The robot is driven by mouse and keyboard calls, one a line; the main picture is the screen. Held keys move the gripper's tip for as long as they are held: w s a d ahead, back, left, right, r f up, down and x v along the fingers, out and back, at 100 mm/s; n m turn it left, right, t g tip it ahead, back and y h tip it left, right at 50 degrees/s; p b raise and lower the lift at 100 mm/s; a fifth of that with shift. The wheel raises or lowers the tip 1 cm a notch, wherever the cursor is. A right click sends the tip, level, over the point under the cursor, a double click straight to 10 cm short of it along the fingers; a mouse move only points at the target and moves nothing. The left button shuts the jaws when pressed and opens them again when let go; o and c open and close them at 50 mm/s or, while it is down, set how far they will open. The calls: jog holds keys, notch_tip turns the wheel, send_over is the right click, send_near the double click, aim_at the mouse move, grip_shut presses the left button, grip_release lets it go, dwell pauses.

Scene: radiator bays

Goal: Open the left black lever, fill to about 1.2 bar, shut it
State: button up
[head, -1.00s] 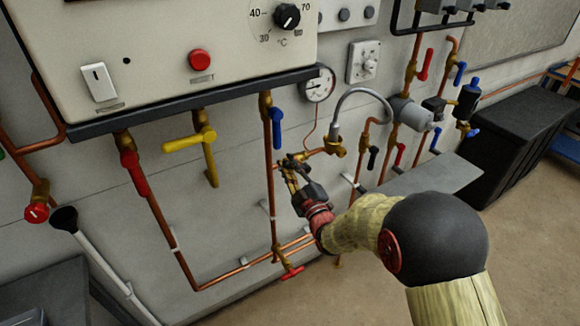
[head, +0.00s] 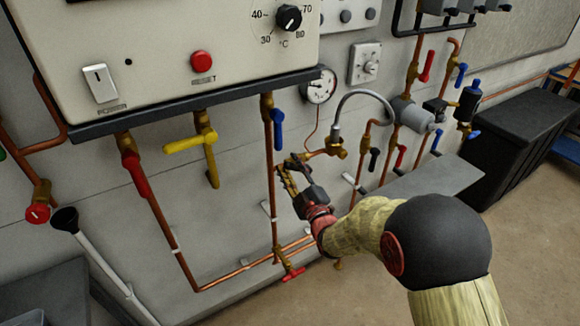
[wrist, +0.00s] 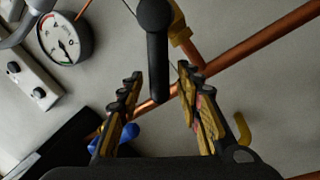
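The left black lever (wrist: 156,50) shows in the wrist view, running from its round pivot at the top down between my fingers. In the head view my gripper hides it. My gripper (head: 287,174) is at the left end of the filling loop, left of the brass valve (head: 336,150). In the wrist view my gripper (wrist: 160,105) is open, a finger on each side of the lever, with gaps showing. The pressure gauge (head: 319,86) hangs above; it also shows in the wrist view (wrist: 65,38), its needle too small to read exactly.
The grey braided hose (head: 362,92) arches right of my gripper. A second black lever (head: 374,159) hangs beyond it. A blue lever (head: 278,129) is just above my gripper. Copper pipes and a red tap (head: 292,274) lie below. Yellow (head: 184,144) and red (head: 136,175) levers are left.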

jog(key=v, duration=1.1)
jog(key=shift+s+d, duration=0.2)
jog(key=shift+s, duration=0.1)
jog(key=shift+o, duration=0.2)
dwell(2.9)
jog(key=a+r+m, duration=0.2)
jog(key=a, duration=1.4)
jog(key=w+d+m+h+b, duration=0.1)
jog(key=w+d+m+h, duration=0.2)
jog(key=d+h, duration=0.1)
jog(key=w+d+m+h, duration=0.2)
jog(key=w+d+h, duration=0.1)
jog(key=w+h, duration=0.1)
jog(key=w+d+f+m+h+b, duration=0.1)
jog(key=w+d+m+h, duration=0.2)
jog(key=w+d+h, duration=0.1)
jog(key=shift+w+d+m+h+b, duration=0.25)
jog(key=shift+d+m+h+b, duration=0.1)
jog(key=shift+h, duration=0.45)
jog(key=shift+c, duration=1.4)
